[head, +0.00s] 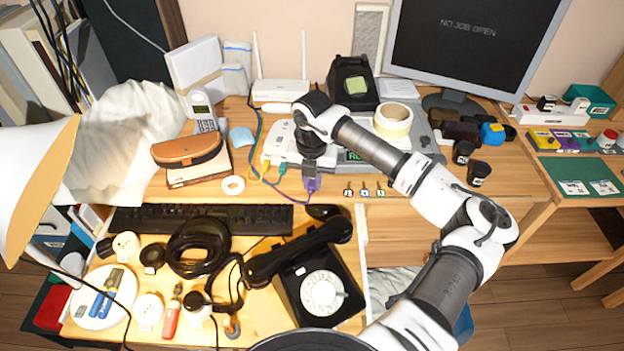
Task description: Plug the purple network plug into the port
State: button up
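The purple network plug (312,185) is near the front edge of the back desk, with a purple cable trailing left from it. My gripper (313,172) points down, right at the plug and overlapping it in the picture. Its fingers are small and dark, so I cannot tell whether they are closed on the plug. A white network box (281,141) is just behind and left of my gripper. A yellow plug (265,163) and a green plug (282,168) are at its front side. The port for the purple plug cannot be made out; my gripper and wrist cover the box's right part.
A keyboard (200,218), black mouse (323,211) and black dial phone (322,290) are in front. A brown case (186,150) is left, a tape roll (393,120) right. Small labelled tags (364,190) lie right of the plug. A white router (280,90) is behind.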

jog(key=shift+c, duration=0.8)
jog(key=shift+r, duration=0.15)
jog(key=shift+r+p, duration=1.1)
jog(key=shift+r, duration=1.3)
jog(key=shift+a, duration=0.1)
